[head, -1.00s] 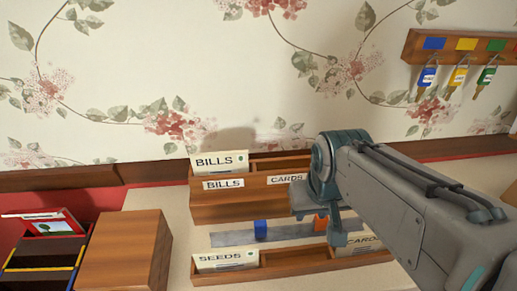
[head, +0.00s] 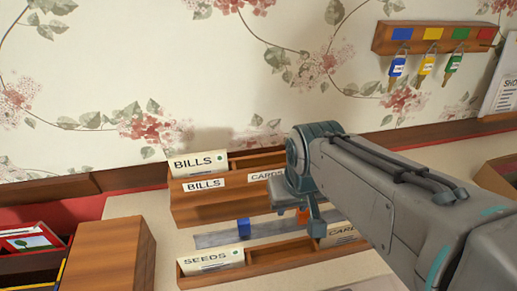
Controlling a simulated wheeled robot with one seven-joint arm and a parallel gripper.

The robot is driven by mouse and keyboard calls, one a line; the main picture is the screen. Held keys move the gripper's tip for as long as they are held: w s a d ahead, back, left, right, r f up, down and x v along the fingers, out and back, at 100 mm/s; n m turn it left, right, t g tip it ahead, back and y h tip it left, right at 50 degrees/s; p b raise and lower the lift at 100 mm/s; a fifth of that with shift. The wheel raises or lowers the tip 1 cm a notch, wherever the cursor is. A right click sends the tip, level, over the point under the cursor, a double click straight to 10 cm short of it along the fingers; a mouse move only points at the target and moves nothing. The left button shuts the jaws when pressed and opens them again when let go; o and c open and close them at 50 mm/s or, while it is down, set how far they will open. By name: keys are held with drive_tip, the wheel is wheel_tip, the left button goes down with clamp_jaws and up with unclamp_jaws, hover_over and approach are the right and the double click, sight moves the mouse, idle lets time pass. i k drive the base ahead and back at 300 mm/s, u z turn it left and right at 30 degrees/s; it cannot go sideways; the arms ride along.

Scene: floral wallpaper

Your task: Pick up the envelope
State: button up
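Three cream envelopes show in the head view. One marked BILLS (head: 199,164) stands in the left slot of the wooden rack (head: 195,206), behind a BILLS label. One marked SEEDS (head: 213,259) stands at the left of the low front holder (head: 283,257). A third, marked CARDS (head: 340,232), is at that holder's right end and partly hidden by my arm. My gripper (head: 309,208) points down between rack and front holder, near an orange block (head: 303,216) that it partly covers. It appears apart from every envelope. Its finger opening is hidden from this side.
A blue block (head: 244,228) sits on a grey strip (head: 212,239) between rack and holder. A wooden box (head: 100,255) stands at the left, beside a compartmented tray (head: 30,262). Keys hang from a wall rack (head: 440,38). A paper (head: 500,90) is at the right edge.

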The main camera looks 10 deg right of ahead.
sight(228, 257)
drive_tip(key=k, duration=0.5)
drive_tip(key=z, duration=2.4)
drive_tip(key=k, duration=1.25)
drive_tip(key=u, duration=1.85)
drive_tip(key=i, duration=0.5)
drive_tip(key=z, duration=0.05)
